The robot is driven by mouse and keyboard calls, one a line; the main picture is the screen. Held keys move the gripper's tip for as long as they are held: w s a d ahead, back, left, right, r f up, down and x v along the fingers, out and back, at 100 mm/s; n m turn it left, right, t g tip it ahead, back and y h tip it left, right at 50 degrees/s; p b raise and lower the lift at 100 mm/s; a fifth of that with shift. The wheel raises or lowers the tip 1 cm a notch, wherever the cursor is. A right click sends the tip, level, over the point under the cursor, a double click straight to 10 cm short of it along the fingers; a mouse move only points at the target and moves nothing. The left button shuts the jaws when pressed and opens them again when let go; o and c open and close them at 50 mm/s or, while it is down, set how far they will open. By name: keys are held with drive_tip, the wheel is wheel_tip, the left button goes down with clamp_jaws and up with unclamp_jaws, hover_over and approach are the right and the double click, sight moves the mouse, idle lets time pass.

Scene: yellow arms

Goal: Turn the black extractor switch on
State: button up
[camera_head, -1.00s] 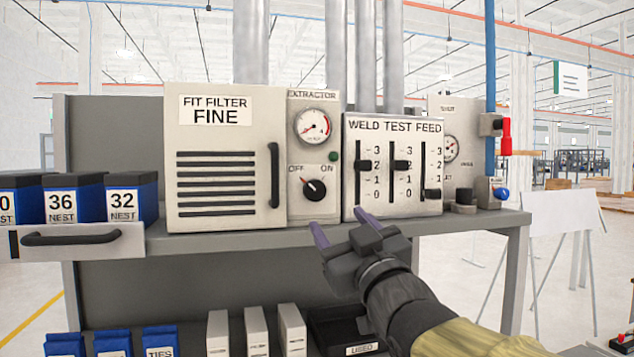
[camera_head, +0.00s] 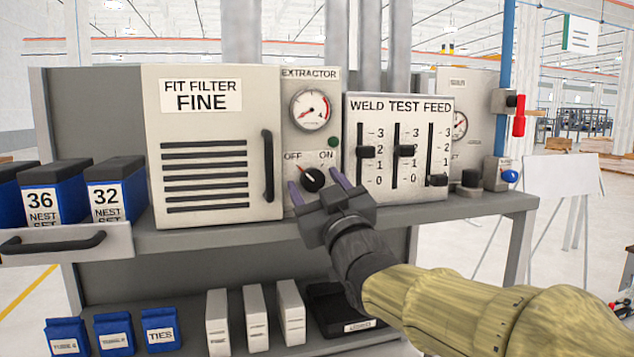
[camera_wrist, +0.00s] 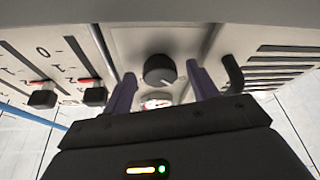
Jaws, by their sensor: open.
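The black extractor switch (camera_head: 312,179) is a round knob on the pale extractor panel (camera_head: 310,75), below a dial gauge and the words OFF and ON. Its pointer mark tilts up and left, toward OFF. My gripper (camera_head: 316,182) is open, its two purple fingers spread at either side of the knob in the head view. In the wrist view, which is upside down, the knob (camera_wrist: 159,68) lies between the fingertips (camera_wrist: 161,74). I see no finger touching it; the exact gap in depth is hard to tell.
The filter box (camera_head: 210,125) with a black handle (camera_head: 268,165) stands close left of the knob. The weld test feed box (camera_head: 400,185) with sliders is close on the right. A small green lamp (camera_head: 333,142) sits above right of the knob. The shelf edge (camera_head: 220,237) runs below.

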drive_tip(key=c, duration=1)
